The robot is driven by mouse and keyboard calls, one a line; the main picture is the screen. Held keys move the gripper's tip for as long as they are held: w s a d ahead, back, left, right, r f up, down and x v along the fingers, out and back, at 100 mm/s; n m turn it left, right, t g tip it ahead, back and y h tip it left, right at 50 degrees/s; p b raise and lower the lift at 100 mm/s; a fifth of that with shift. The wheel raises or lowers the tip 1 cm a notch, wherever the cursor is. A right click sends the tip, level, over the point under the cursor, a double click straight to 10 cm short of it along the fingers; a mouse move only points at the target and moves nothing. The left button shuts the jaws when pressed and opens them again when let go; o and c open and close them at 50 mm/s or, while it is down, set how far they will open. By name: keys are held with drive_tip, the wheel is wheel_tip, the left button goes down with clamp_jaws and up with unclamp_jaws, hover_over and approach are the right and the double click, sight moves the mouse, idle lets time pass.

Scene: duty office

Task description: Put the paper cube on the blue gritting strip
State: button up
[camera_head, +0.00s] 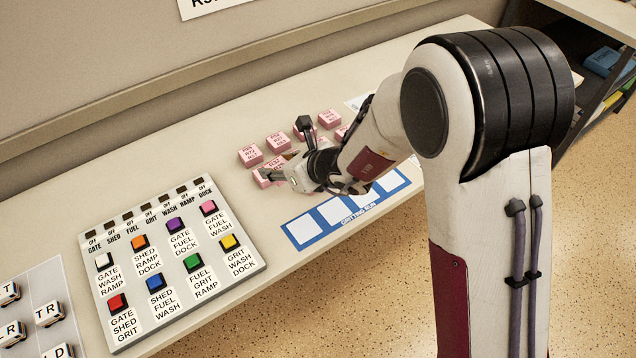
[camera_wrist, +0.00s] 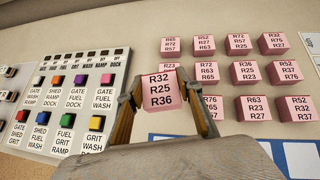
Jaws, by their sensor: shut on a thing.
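Several small pink cubes with printed codes are in view. My gripper (camera_wrist: 163,108) is shut on one pink paper cube (camera_wrist: 160,90), whose face reads R32 R25 R36. In the head view my gripper (camera_head: 285,177) is low over the counter, with a pink cube (camera_head: 262,177) at its fingers. I cannot tell whether the held cube touches the counter. The blue gritting strip (camera_head: 310,241), with white squares and the words GRITTING RUN, lies to the right of the gripper and nearer the front edge. Part of the strip (camera_wrist: 278,150) shows lower right in the wrist view.
Other pink cubes (camera_wrist: 247,72) stand in rows behind and to the right. A button panel (camera_head: 178,262) with coloured buttons lies left of the strip. The strip's visible white squares are empty.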

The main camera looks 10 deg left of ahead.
drive_tip(key=shift+s+d+r, duration=0.2)
drive_tip(key=shift+s+r, duration=0.15)
drive_tip(key=shift+s, duration=0.15)
drive_tip(key=s+d+m+t+h, duration=0.1)
drive_tip(key=s+d+m, duration=0.1)
drive_tip(key=s+d, duration=0.4)
drive_tip(key=shift+d+f, duration=0.25)
drive_tip(key=shift+f, duration=0.15)
drive_tip(key=shift+f, duration=2.9)
drive_tip(key=shift+f, duration=0.1)
drive_tip(key=shift+f, duration=2)
